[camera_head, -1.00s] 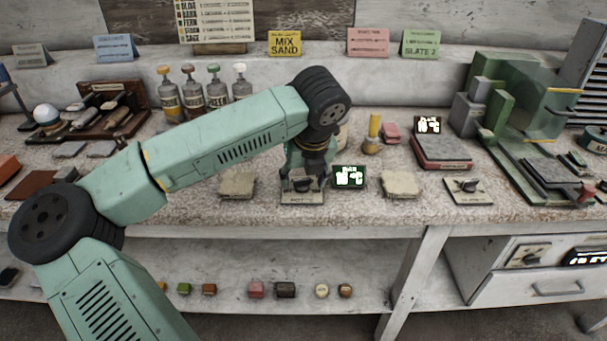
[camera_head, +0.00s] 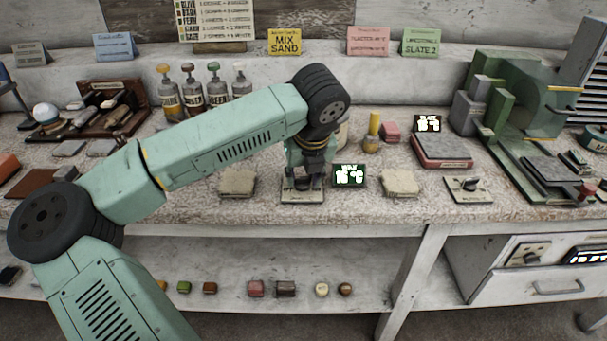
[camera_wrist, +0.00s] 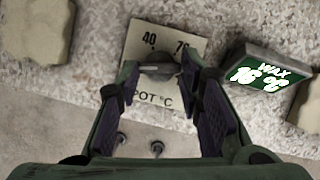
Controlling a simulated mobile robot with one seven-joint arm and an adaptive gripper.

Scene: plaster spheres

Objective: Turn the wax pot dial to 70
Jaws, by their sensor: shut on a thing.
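The wax pot dial is a dark knob (camera_wrist: 158,70) on a pale plate (camera_wrist: 140,38) marked 40, a second number near 70 that is hard to read, and "POT °C". In the head view the plate (camera_head: 302,197) lies near the bench's front edge. My gripper (camera_wrist: 160,74) points down with one finger on each side of the knob and is shut on it; it also shows in the head view (camera_head: 303,181). The fingers partly hide the knob. A small display (camera_wrist: 266,76) to the right reads WAX 16 °C.
Pale slabs lie left (camera_head: 238,182) and right (camera_head: 400,183) of the dial. Another dial (camera_head: 468,186) sits further right, beside a green machine (camera_head: 540,110). Bottles (camera_head: 192,92) stand behind my arm. The bench between these is mostly clear.

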